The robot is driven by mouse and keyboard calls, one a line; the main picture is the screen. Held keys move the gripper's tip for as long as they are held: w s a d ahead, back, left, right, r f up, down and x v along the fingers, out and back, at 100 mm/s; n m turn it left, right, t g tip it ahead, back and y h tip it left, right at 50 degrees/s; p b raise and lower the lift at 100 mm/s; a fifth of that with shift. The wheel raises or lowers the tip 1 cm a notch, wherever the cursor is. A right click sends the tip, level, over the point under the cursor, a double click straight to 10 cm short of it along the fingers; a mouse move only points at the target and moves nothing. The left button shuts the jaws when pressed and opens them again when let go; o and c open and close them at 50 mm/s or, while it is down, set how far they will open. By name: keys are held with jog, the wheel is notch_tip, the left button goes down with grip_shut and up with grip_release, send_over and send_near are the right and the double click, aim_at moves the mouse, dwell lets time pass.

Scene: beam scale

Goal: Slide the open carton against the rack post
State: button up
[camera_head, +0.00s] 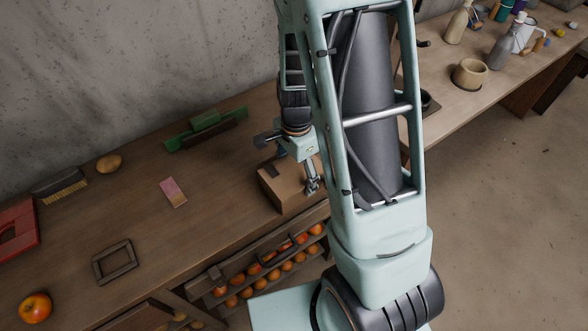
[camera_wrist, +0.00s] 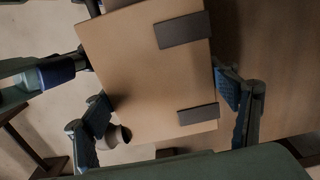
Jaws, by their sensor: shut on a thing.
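The brown carton (camera_head: 283,187) stands on the wooden bench near its front edge. My gripper (camera_head: 312,184) is at its right side in the head view, partly hidden by my arm. In the wrist view the carton (camera_wrist: 140,65) lies between the two blue-padded fingers of my gripper (camera_wrist: 165,105), which is shut on it. Two dark strips show on its face; I cannot tell how its flaps stand. A thin dark bar (camera_wrist: 92,7) shows at its upper left corner in the wrist view. I cannot tell whether this is the rack post.
A fruit rack (camera_head: 222,272) sits below the bench's front edge. A second bench (camera_head: 450,100) is at right.

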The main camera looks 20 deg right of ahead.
jog(key=shift+s+d, duration=0.2)
jog(key=shift+s, duration=0.5)
jog(key=shift+s+d, duration=0.2)
jog(key=shift+s, duration=0.45)
jog(key=shift+d, duration=0.1)
dwell(0.3)
jog(key=shift+w+d+b, duration=0.35)
jog(key=shift+w+d, duration=0.2)
jog(key=shift+d, duration=1.05)
jog(key=shift+w+d+b, duration=0.4)
jog(key=shift+w+d, duration=0.1)
jog(key=shift+d, duration=1.05)
jog(key=shift+w+d+b, duration=0.35)
jog(key=shift+w+d, duration=0.2)
jog(key=shift+d, duration=1.05)
jog(key=o, duration=1.3)
jog(key=shift+o, duration=0.2)
